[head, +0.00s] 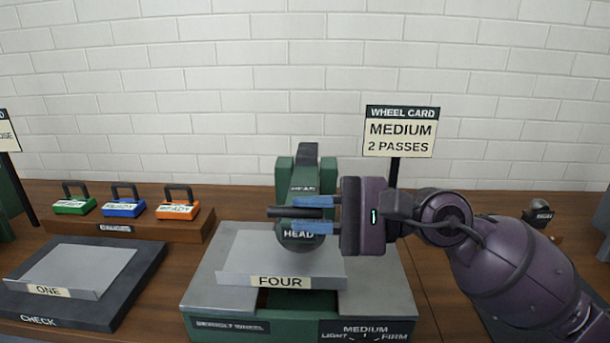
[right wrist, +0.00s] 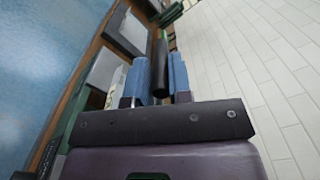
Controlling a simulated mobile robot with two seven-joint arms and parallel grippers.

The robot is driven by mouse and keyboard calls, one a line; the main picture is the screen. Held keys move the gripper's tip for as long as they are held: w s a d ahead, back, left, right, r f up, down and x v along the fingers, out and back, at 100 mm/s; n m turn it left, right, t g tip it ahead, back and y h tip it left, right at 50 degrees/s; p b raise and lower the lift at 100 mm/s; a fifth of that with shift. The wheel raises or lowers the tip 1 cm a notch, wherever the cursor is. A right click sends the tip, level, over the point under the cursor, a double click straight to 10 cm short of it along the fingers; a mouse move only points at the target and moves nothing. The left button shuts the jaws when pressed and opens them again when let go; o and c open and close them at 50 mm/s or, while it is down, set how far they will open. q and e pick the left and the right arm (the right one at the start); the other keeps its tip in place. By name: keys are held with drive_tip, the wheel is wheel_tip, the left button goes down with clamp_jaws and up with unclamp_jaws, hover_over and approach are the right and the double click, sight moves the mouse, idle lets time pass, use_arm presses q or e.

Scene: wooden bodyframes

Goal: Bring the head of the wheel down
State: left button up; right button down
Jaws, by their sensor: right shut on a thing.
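The wheel (head: 215,300) is a green machine with a grey bed. Its green head (head: 303,178), labelled HEAD, rises at the back, and its rounded front hangs over a grey plate marked FOUR (head: 281,281). A black handle bar (head: 278,212) sticks out at the front of the head. My right gripper (head: 312,213) comes in from the right and is shut on this bar, one blue finger above and one below. In the right wrist view the bar (right wrist: 161,62) lies between the blue fingers. The gripper hides part of the head. My left gripper is not in view.
A wheel card (head: 399,143) reading MEDIUM, 2 PASSES stands behind. A dial labelled LIGHT, MEDIUM, FIRM (head: 366,331) is on the wheel's front. Left are a wooden rack (head: 120,232) with green, blue and orange handled blocks, and a CHECK base (head: 130,292) with plate ONE (head: 85,268).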

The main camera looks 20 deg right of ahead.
use_arm(q)
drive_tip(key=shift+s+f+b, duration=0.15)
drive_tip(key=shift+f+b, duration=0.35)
drive_tip(key=shift+b, duration=0.05)
use_arm(e)
drive_tip(key=f, duration=0.3)
drive_tip(key=shift+s+a+f, duration=0.1)
drive_tip(key=shift+s+f, duration=0.15)
drive_tip(key=shift+s, duration=0.05)
drive_tip(key=shift+f, duration=0.2)
drive_tip(key=c, duration=1.1)
unclamp_jaws()
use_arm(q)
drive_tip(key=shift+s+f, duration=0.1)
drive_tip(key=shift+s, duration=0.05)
use_arm(e)
drive_tip(key=shift+s+r, duration=0.1)
use_arm(q)
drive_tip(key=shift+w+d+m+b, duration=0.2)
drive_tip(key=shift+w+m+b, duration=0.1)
drive_tip(key=shift+b, duration=0.35)
use_arm(e)
drive_tip(key=v, duration=1.1)
